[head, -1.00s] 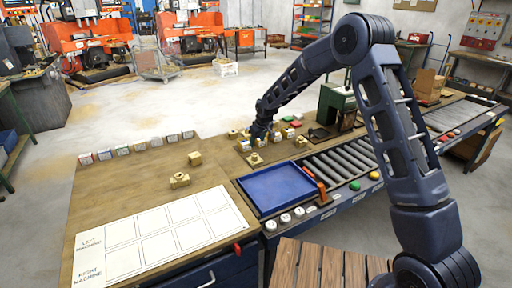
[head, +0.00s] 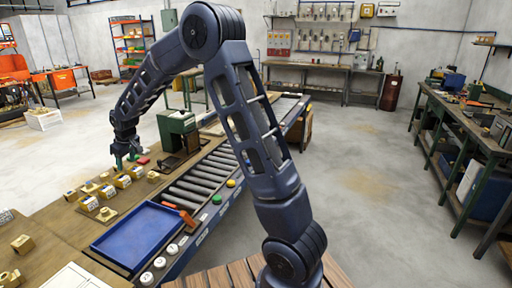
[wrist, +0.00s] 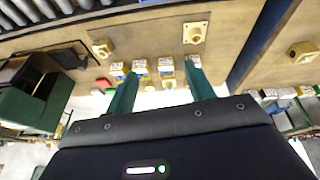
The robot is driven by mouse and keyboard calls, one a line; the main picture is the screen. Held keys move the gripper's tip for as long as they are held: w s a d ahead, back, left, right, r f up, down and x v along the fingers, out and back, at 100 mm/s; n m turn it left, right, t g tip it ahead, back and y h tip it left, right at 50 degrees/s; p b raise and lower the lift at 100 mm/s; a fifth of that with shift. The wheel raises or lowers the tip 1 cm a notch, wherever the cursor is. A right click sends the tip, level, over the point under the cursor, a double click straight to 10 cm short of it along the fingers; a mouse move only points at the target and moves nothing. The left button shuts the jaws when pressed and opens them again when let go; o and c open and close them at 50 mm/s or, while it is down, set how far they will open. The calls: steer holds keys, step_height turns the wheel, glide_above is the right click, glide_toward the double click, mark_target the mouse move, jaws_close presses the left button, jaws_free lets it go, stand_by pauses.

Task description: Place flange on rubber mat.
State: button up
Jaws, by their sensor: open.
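A brass flange, a square plate with a raised round hub, sits on the wooden board beside the blue tray in the head view (head: 107,214). It also seems to be the square part at the upper middle of the wrist view (wrist: 195,32). My gripper (head: 127,163) is open and empty, its green fingers above the table beyond the row of labelled blocks. In the wrist view my gripper (wrist: 162,70) has blocks showing between its fingers, apart from the flange.
Several labelled brass blocks (head: 122,181) stand in a row. Another brass part (head: 153,176) is nearer the machine (head: 178,132). The blue tray (head: 138,257) and roller conveyor (head: 190,190) lie to the right. A brass part (head: 22,243) sits at far left.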

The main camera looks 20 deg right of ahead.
steer(key=s+d+r+m, duration=0.2)
steer(key=s+d+r, duration=0.25)
steer(key=d, duration=0.45)
steer(key=s+d+r+m+t+h, duration=0.1)
steer(key=s+d+r, duration=0.3)
steer(key=d, duration=0.5)
steer(key=s+d+r+m, duration=0.25)
steer(key=d+r, duration=0.35)
steer(key=d, duration=0.3)
steer(key=s+d+m, duration=0.2)
steer(key=s+d, duration=0.6)
steer(key=s, duration=0.4)
steer(key=s+d+m+h, duration=0.1)
steer(key=s+d+m, duration=0.1)
steer(key=s+d, duration=0.6)
steer(key=s, duration=0.4)
